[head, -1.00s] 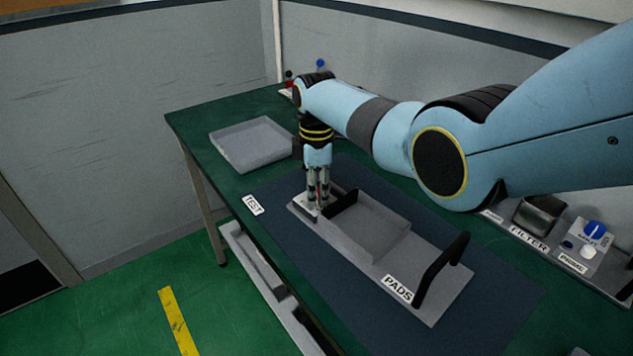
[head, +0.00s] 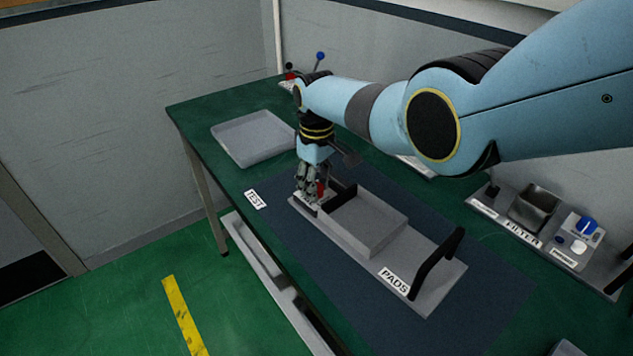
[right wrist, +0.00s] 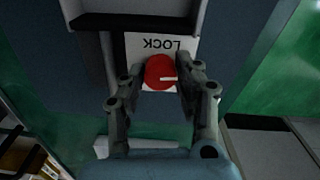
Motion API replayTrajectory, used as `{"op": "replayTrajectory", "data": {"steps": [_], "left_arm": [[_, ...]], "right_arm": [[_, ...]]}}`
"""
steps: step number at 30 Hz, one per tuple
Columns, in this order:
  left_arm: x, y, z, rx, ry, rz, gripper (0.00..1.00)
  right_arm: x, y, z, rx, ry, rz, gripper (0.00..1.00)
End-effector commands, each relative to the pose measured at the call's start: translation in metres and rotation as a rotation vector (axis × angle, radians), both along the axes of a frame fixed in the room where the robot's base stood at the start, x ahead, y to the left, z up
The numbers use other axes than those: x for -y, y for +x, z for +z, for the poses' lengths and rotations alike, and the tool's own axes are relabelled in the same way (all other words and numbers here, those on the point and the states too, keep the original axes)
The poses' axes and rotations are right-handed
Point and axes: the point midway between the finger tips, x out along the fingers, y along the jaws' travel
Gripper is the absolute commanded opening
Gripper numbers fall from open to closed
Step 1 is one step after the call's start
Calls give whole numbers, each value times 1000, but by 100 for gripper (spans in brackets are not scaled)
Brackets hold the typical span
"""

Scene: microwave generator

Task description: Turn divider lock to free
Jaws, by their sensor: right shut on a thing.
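The knob's red edge also shows in the head view (head: 320,188), at the far left end of the grey PADS tray (head: 440,290). My right gripper (right wrist: 161,80) points down with its fingers closed on both sides of the knob. In the head view the right gripper (head: 309,192) partly hides the knob and label. My left gripper is not in view.
The PADS tray has black handles (head: 438,262) and lies on a dark blue mat (head: 370,320). An empty grey tray (head: 225,133) sits at the table's far left. A FILTER station (head: 530,205) with a metal cup and blue knob (head: 586,225) is at the right.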

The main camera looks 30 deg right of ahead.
Motion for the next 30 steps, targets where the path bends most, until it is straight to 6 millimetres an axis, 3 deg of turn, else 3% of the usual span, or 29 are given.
{"op": "replayTrajectory", "data": {"steps": [10,24,25,27,30], "left_arm": [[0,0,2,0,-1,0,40],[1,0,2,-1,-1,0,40],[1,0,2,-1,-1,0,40],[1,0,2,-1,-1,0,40],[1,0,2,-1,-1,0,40]], "right_arm": [[0,1,1,2,0,-108,0],[0,1,1,1,0,-119,0],[0,1,1,1,0,-119,34],[0,1,1,1,0,-119,42],[0,0,0,1,0,-119,42]]}}
